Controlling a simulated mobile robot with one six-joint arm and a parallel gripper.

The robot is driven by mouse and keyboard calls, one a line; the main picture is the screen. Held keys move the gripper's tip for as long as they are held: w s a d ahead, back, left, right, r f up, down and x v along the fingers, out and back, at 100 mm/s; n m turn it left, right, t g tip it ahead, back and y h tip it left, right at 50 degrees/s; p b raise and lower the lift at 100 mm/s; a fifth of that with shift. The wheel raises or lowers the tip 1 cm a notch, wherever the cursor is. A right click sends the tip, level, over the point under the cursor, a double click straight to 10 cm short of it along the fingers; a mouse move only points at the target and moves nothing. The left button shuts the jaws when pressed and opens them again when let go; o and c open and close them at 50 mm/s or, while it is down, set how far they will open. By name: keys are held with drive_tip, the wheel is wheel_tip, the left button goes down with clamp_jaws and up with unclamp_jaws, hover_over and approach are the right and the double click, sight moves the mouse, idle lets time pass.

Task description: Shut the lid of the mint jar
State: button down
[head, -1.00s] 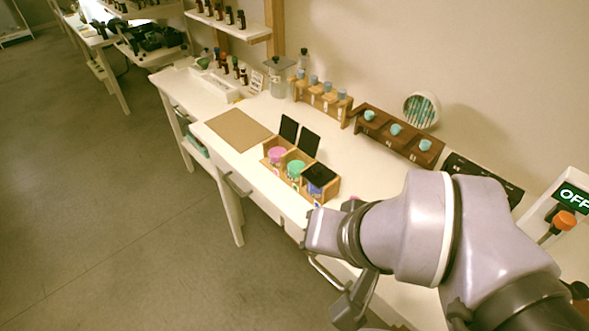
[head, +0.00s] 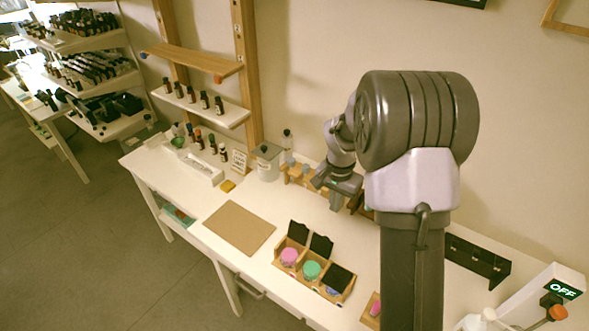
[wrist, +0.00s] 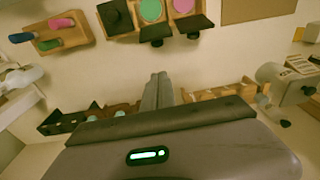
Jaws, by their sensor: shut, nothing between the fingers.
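A wooden box (head: 326,291) with three compartments stands at the front of the white table. Its left compartment holds a pink-topped jar (head: 289,256) and its middle one a green-topped jar (head: 311,270); I cannot read which is mint. Black lids stand open behind the pink (head: 299,230) and green (head: 321,245) jars. The right lid (head: 338,279) is shut. In the wrist view the green jar (wrist: 151,9), its open lid (wrist: 157,34) and the shut lid (wrist: 115,16) show at the top. My gripper (head: 337,204) is shut and empty, above the table behind the box; it also shows in the wrist view (wrist: 158,80).
A brown mat (head: 239,227) lies left of the box. A wooden bottle rack (head: 297,177) and a grey-lidded canister (head: 266,162) stand at the back. A small tray with coloured pieces (wrist: 62,32) sits beside the box. A black rack (head: 476,258) stands at right.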

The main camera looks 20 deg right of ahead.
sight(328, 239)
drive_tip(key=f, duration=0.3)
drive_tip(key=s+a+f, duration=0.1)
drive_tip(key=f, duration=0.2)
drive_tip(key=s+f, duration=0.1)
drive_tip(key=f, duration=0.3)
drive_tip(key=shift+a, duration=0.4)
drive_tip(key=shift+f, duration=0.1)
drive_tip(key=shift+w+f+b, duration=0.1)
drive_tip(key=shift+w+b, duration=0.05)
drive_tip(key=shift+b, duration=0.4)
